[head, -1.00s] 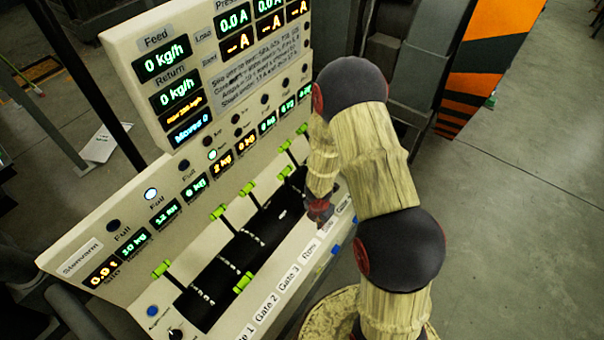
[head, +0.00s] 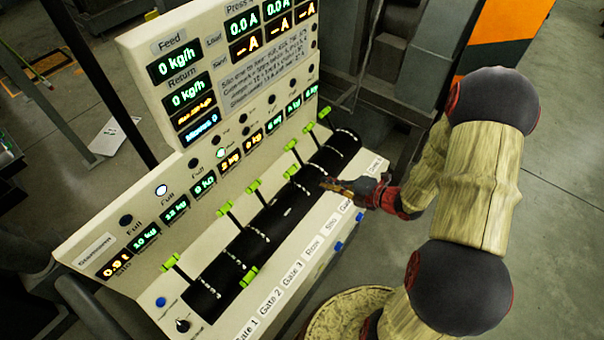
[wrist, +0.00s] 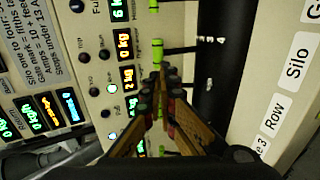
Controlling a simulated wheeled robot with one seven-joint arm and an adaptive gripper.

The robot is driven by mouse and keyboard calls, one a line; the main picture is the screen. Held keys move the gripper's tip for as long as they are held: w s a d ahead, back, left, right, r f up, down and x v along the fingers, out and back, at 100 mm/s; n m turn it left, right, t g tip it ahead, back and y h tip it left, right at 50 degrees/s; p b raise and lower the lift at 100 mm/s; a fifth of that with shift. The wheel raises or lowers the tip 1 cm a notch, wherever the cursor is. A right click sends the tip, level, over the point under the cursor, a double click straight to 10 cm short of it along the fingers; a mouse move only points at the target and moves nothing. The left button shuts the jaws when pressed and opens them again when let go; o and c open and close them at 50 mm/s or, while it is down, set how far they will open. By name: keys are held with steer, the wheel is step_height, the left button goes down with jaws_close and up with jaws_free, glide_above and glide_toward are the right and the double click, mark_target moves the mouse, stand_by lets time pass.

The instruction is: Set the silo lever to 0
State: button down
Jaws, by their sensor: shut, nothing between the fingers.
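The lever panel has a black drum (head: 222,277) with green-handled levers along it. The Silo label (head: 331,223) is on the front strip, and it also shows in the wrist view (wrist: 297,68). The green handle (head: 291,171) roughly in line with that label looks like the silo lever, though I cannot be certain of the match. My gripper (head: 328,184) is shut and empty, pointing left over the drum just right of that handle. In the wrist view my fingertips (wrist: 160,76) overlap the lever row just below a green handle (wrist: 157,50); contact cannot be told.
Neighbouring green handles (head: 254,187) and (head: 290,145) stand close on both sides. The upright display board (head: 222,75) rises behind the levers. A Row label (head: 313,247) is beside the Silo label. Open floor (head: 565,220) lies to the right.

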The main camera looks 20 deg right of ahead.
mark_target(293, 170)
steer(key=p+x, duration=0.2)
steer(key=x, duration=1)
steer(key=shift+w, duration=0.2)
steer(key=shift+a+f, duration=0.1)
steer(key=shift+w+a+g+h, duration=0.4)
steer(key=shift+w+a, duration=0.2)
steer(key=shift+w, duration=0.2)
steer(key=w+a+f+g+h+p, duration=0.2)
steer(key=w+a+g+p, duration=0.1)
steer(key=w+a, duration=0.2)
steer(key=shift+w+a, duration=0.35)
steer(key=shift+w, duration=1.05)
steer(key=shift+r, duration=0.15)
